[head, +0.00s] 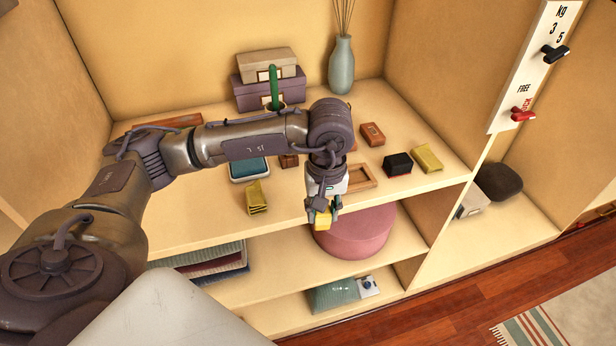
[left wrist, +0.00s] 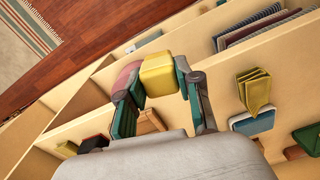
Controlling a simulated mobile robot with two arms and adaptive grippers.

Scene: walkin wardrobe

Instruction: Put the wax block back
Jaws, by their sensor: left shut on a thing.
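My left gripper (head: 323,208) is shut on a yellow block, the wax block (head: 323,220). It holds the block in front of the upper shelf's front edge, above the pink round box. In the left wrist view the wax block (left wrist: 158,74) sits between the two fingertips of the gripper (left wrist: 158,85). A small wooden tray (head: 369,181) lies on the shelf just right of the gripper, partly hidden by it. It also shows in part in the left wrist view (left wrist: 150,122). My right gripper is not in view.
On the shelf (head: 290,220) are a folded yellow cloth-like item (head: 257,198), a blue-topped dish (head: 249,168), a black box (head: 398,164), a yellow box (head: 427,158) and a brown box (head: 372,134). Stacked boxes (head: 268,92) and a vase (head: 342,66) stand behind. A pink round box (head: 355,234) sits below.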

